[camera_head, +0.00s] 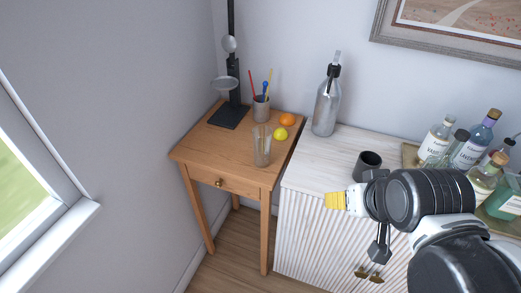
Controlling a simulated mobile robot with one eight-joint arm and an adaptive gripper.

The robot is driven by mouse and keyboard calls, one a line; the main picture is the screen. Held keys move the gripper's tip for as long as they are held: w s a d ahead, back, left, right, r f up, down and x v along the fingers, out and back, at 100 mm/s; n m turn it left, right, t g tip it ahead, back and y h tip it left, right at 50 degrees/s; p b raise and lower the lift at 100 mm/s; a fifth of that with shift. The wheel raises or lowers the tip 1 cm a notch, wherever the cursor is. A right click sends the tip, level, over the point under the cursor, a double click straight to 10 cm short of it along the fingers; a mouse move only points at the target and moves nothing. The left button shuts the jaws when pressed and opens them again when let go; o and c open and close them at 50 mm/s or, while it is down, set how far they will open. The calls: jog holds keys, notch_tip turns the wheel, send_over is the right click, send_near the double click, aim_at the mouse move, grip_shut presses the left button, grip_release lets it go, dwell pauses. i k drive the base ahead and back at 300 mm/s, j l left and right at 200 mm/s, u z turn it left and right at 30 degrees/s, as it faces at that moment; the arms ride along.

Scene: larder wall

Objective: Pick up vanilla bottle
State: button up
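One is a clear bottle with a pale label (436,138), another has a purple cap (476,143), and a green one (505,200) is nearest. My gripper (350,200) hangs at lower right in front of the white cabinet, left of the bottles. A yellow ribbed piece shows at its left end. Its fingers are not clear enough to tell open from shut.
The white ribbed cabinet (325,160) bears a tall grey bottle with a dark stopper (327,105) and a dark cup (367,163). A wooden side table (215,150) holds a clear glass (262,148), fruit, a pen cup and a black stand. Floor shows below the table.

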aim_at(440, 135)
jog(key=i+j+z, duration=0.2)
jog(key=i+z, duration=0.15)
jog(key=z, duration=0.15)
jog(key=i+j+z, duration=0.25)
jog(key=z, duration=0.25)
jog(key=i+j+z, duration=0.2)
jog(key=j+z, duration=0.3)
